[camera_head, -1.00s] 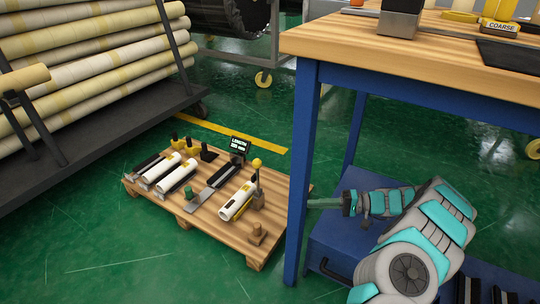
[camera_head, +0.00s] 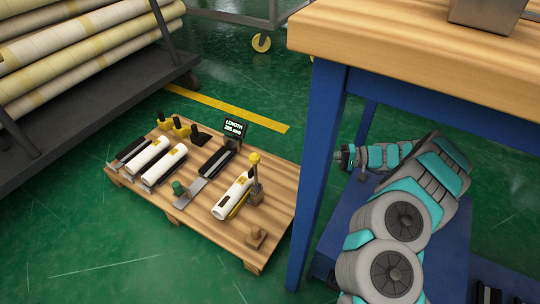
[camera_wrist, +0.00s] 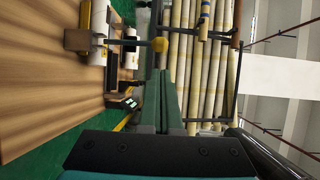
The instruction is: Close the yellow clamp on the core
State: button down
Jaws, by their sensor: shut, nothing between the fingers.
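The white core (camera_head: 232,196) lies on a low wooden pallet (camera_head: 190,225) on the floor. A small upright lever stands at its right end, with a yellow ball knob (camera_head: 254,158) on top. A yellow strip runs along the core's right side. In the wrist view, turned sideways, the yellow knob (camera_wrist: 160,45) is just beyond my fingertips, with a gap between. My gripper (camera_wrist: 163,74) is shut and empty. In the head view my wrist is right of the blue table leg, which hides my fingers. I cannot tell the clamp's exact position.
The blue table leg (camera_head: 322,180) stands between my arm and the pallet. More white rolls (camera_head: 147,157), a green knob (camera_head: 179,188), a wooden peg (camera_head: 256,236) and a length display (camera_head: 235,127) are on the pallet. A rack of wrapped rolls (camera_head: 80,45) stands behind left.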

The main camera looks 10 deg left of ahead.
send_over(255, 171)
jog(key=w+d, duration=0.1)
jog(key=d, duration=0.4)
jog(key=shift+w+a+f+b, duration=0.1)
jog(key=shift+w+f+b, duration=0.05)
jog(key=shift+f+b, duration=0.35)
jog(key=shift+a, duration=0.2)
